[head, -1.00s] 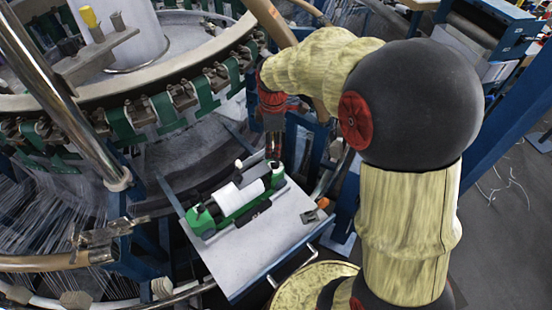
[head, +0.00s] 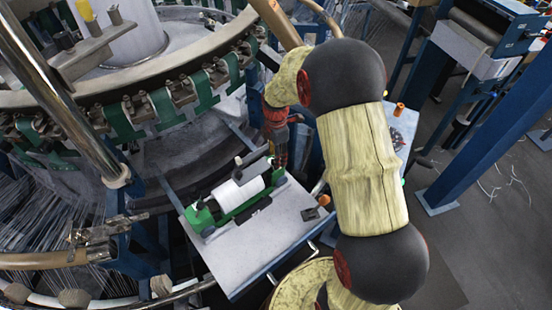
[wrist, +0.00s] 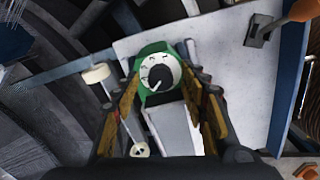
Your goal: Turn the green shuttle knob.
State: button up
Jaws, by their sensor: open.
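The green shuttle (head: 230,209) lies on a light grey tray with a white roll along it. In the wrist view, its near end shows a green housing with a white marked dial and a black knob (wrist: 160,77) with a pale pointer line. My gripper (head: 281,160) points down at the tray's far right, close to the shuttle's right end. In the wrist view, my gripper (wrist: 165,88) is open, its fingers on either side of the dial end. I cannot tell whether the fingers touch it. In the head view, the knob face is hidden.
The grey tray (head: 237,262) also carries a small lever with an orange handle (head: 324,200). It shows in the wrist view too (wrist: 305,10). A white-capped post (wrist: 97,74) stands beside the left finger. The loom's ring with green straps (head: 160,108) rises behind.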

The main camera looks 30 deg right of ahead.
jog(key=shift+f, duration=0.35)
jog(key=shift+c, duration=0.4)
grip_shut()
